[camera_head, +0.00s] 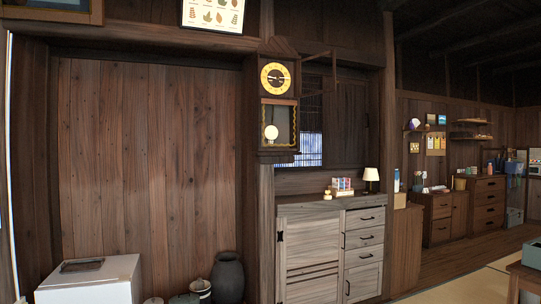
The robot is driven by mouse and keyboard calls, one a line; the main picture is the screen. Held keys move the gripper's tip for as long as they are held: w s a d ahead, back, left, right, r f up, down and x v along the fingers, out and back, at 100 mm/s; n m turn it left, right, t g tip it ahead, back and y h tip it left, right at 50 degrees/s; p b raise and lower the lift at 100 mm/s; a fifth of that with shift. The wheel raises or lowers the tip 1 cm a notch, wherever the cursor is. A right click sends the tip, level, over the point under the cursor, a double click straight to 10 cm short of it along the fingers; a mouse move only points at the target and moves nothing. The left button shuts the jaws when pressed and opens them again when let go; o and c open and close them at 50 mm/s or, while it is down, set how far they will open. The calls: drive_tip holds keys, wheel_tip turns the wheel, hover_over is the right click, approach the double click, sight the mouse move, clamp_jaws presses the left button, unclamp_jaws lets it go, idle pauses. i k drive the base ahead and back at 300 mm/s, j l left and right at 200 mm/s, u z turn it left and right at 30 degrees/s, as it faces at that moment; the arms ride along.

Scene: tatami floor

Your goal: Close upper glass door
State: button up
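A dark wooden pendulum wall clock (279,52) hangs on a post in the middle of the view. Its yellow dial (275,79) is uncovered. A thin wooden door frame (334,72) juts out to the right of the dial and looks like the upper glass door standing open; its glass is too clear to make out. Below, the lower case (279,146) shows a pale round pendulum bob, and its front appears in place. My gripper is not in view.
A white box (92,284) and a dark jar (227,277) stand at lower left. Floor shows at lower right.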

sight(335, 81)
drive_tip(key=i+l+u, duration=0.15)
drive_tip(key=l, duration=0.25)
drive_tip(key=i+l+u, duration=0.15)
drive_tip(key=l, duration=0.2)
drive_tip(key=l+u, duration=0.2)
drive_tip(key=l, duration=0.2)
drive_tip(key=i+l+u, duration=0.15)
drive_tip(key=l, duration=0.3)
